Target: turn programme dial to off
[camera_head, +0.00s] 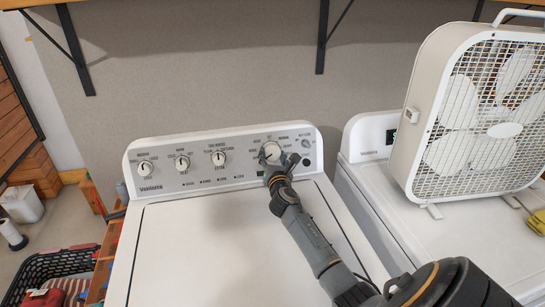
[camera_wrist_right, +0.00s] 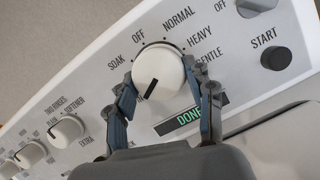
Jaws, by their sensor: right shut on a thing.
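The programme dial (camera_wrist_right: 160,72) is a large round white knob on the washer's control panel, with the labels SOAK, OFF, NORMAL, HEAVY and GENTLE around it. Its dark pointer line points down and to the left in the right wrist view, away from OFF at the top left. In the head view the dial (camera_head: 270,150) sits right of the panel's middle. My right gripper (camera_wrist_right: 165,85) is shut on the dial, one finger on each side. It also shows in the head view (camera_head: 271,160). My left gripper is out of view.
Three smaller knobs (camera_head: 182,162) are to the left and another knob (camera_head: 306,143) to the right. A START button (camera_wrist_right: 275,59) and a display (camera_wrist_right: 190,117) reading DONE are near the dial. A box fan (camera_head: 460,115) stands on the neighbouring machine. The washer lid (camera_head: 200,240) is clear.

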